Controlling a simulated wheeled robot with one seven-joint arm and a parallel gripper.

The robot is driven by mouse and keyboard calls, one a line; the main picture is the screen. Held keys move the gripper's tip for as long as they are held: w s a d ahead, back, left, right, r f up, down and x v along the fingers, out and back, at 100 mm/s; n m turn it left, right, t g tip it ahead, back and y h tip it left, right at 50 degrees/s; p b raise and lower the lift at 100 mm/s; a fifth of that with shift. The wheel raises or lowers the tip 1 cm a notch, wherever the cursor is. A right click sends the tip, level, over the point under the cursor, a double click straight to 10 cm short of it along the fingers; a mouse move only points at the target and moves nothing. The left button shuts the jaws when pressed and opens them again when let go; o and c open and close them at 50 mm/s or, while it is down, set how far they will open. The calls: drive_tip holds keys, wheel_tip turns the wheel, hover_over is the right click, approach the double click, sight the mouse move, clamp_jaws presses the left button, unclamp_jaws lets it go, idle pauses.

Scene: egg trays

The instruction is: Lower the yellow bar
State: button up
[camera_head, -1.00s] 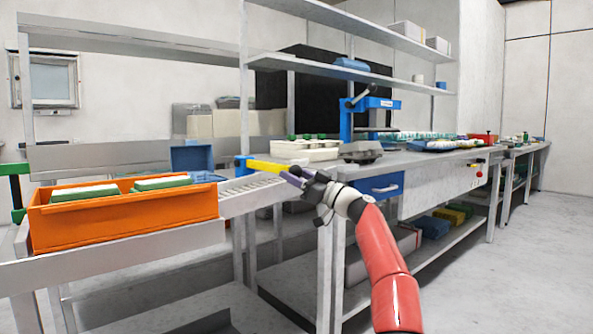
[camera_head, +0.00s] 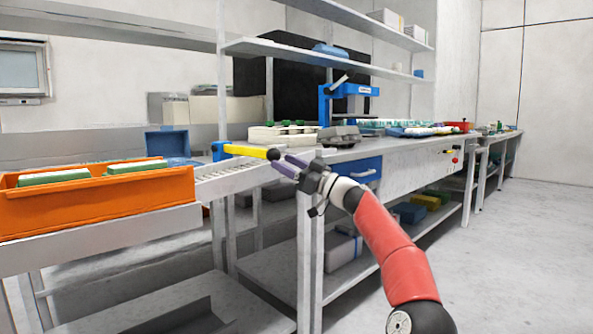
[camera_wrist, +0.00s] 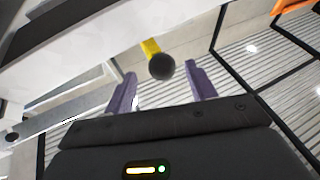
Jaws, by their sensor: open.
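The yellow bar (camera_head: 245,150) lies roughly level across the end of the roller conveyor in the head view. Its left end meets a blue bracket (camera_head: 219,151) and its right end carries a dark knob (camera_head: 273,154). In the wrist view the yellow bar (camera_wrist: 150,47) shows end-on behind the round black knob (camera_wrist: 161,67). My gripper (camera_head: 280,162) is open and empty, close to the knob end. In the wrist view the purple fingers of my gripper (camera_wrist: 161,80) stand either side of the knob's line. I cannot tell whether they touch it.
An orange crate (camera_head: 100,208) with green-topped packs sits on the conveyor (camera_head: 235,177) at left. A workbench (camera_head: 400,152) holds egg trays (camera_head: 285,133) and a blue press (camera_head: 350,91). Open floor (camera_head: 520,240) lies at right.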

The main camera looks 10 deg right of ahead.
drive_tip(key=b+v, duration=0.1)
drive_tip(key=v, duration=0.2)
drive_tip(key=shift+s+a+f, duration=0.1)
drive_tip(key=shift+a, duration=0.05)
